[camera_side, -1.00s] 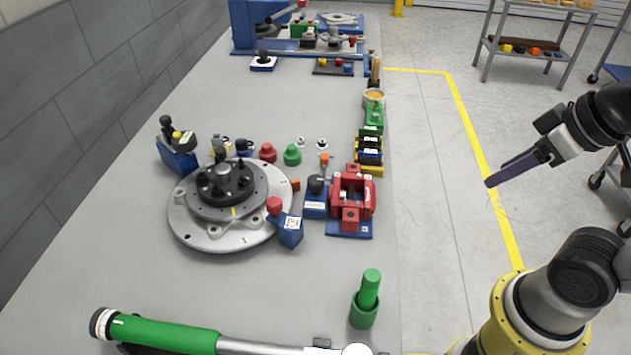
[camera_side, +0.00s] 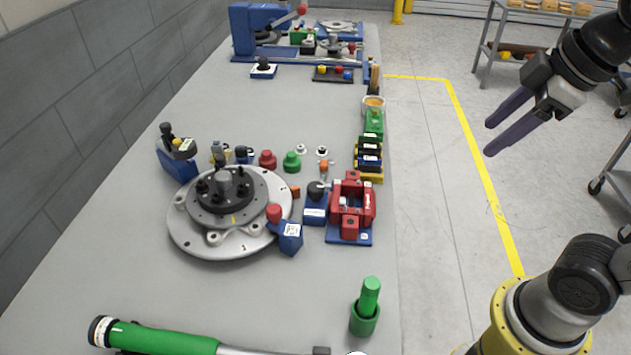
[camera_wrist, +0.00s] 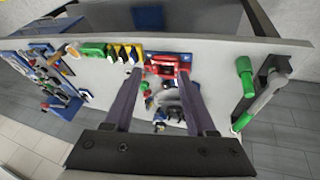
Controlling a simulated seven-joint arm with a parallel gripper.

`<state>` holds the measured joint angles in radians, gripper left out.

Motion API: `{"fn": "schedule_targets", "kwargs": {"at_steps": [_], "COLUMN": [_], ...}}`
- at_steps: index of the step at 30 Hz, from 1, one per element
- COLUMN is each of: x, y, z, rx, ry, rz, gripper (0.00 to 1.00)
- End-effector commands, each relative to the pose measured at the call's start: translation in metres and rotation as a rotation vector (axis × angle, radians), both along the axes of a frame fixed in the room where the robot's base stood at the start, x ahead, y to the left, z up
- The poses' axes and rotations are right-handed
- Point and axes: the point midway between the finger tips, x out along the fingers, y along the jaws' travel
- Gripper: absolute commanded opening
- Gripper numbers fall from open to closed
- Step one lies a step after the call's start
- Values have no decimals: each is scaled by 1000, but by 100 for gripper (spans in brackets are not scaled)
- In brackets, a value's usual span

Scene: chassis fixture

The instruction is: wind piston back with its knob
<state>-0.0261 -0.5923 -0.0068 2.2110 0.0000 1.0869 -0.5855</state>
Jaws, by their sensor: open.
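A green cylinder (camera_side: 165,338) with a bare metal rod (camera_side: 245,351) lies along the near end of the bench in the side view, cut by the bottom edge. It looks like the piston; its black and white end (camera_side: 102,331) may be the knob, but I cannot tell for sure. In the wrist view the green body (camera_wrist: 240,123) and grey rod (camera_wrist: 262,100) show at the right. My gripper (camera_side: 488,138) is open and empty, its two purple fingers apart, over the floor right of the bench. In the wrist view my gripper (camera_wrist: 162,78) has the bench between and beyond its fingers.
A green cup with a green peg (camera_side: 365,308) stands near the bench's right edge. A round metal turntable (camera_side: 205,245) and a red fixture on a blue base (camera_side: 349,235) occupy the middle. The grey bench top (camera_side: 110,270) is clear between turntable and cylinder.

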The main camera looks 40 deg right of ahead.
Motion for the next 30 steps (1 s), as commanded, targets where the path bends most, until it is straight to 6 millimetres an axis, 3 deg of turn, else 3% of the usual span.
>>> {"fn": "schedule_targets", "kwargs": {"at_steps": [6, 13, 17, 21, 25, 30], "x": [65, 145, 188, 224, 243, 245], "y": [18, 52, 79, 107, 128, 139], "z": [34, 37, 20, -9, -39, -65], "rx": [-116, -202, -226, -230, -227, -222], "ry": [82, 183, 242, 303, 351, 402], "rz": [324, 650, 794, 881, 915, 940], "gripper": [56, 56, 56, 56, 56, 56]}}
